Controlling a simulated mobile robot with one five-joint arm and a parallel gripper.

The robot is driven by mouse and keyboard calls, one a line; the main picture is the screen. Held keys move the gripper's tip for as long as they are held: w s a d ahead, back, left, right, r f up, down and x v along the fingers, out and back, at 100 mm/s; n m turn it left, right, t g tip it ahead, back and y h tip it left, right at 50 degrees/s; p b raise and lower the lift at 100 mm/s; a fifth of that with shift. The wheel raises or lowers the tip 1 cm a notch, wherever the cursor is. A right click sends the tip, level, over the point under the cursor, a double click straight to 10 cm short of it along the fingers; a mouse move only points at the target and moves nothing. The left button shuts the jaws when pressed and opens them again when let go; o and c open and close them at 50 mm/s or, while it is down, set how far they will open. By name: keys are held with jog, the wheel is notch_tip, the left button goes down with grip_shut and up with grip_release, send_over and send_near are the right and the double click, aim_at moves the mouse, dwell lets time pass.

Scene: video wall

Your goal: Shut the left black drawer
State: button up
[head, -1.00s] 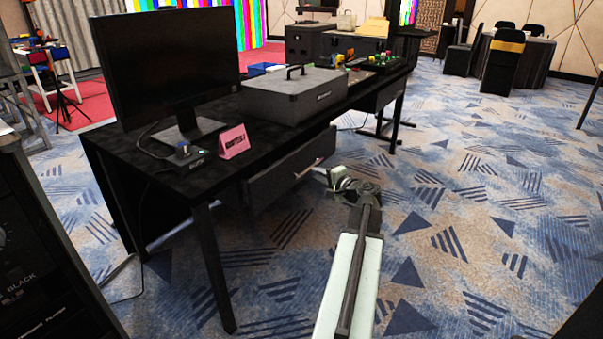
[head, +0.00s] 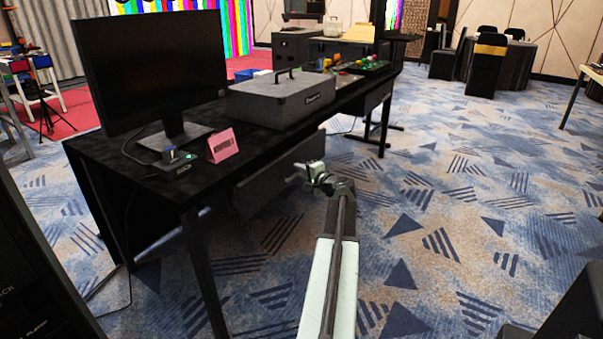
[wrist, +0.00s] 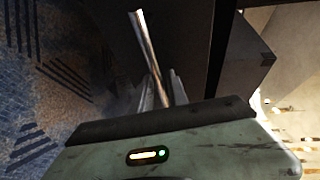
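The left black drawer (head: 268,186) hangs under the black desk's top, below the grey case. Its front looks close to the desk's edge; I cannot tell how far out it is. My gripper (head: 299,174) is at the drawer's front, near the handle. In the wrist view a silver bar-shaped handle (wrist: 143,42) runs down towards my gripper's fingers (wrist: 162,92) across the dark drawer front (wrist: 183,45). The handle's near end overlaps the fingers. I cannot tell whether they touch it or how far apart they are.
The black desk (head: 205,195) carries a monitor (head: 150,72), a pink sign (head: 222,145) and a grey case (head: 280,97). A second drawer unit (head: 377,95) is at its far end. Patterned carpet right of the desk is clear. A dark object (head: 570,310) is at lower right.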

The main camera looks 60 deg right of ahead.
grip_shut()
dwell(1.3)
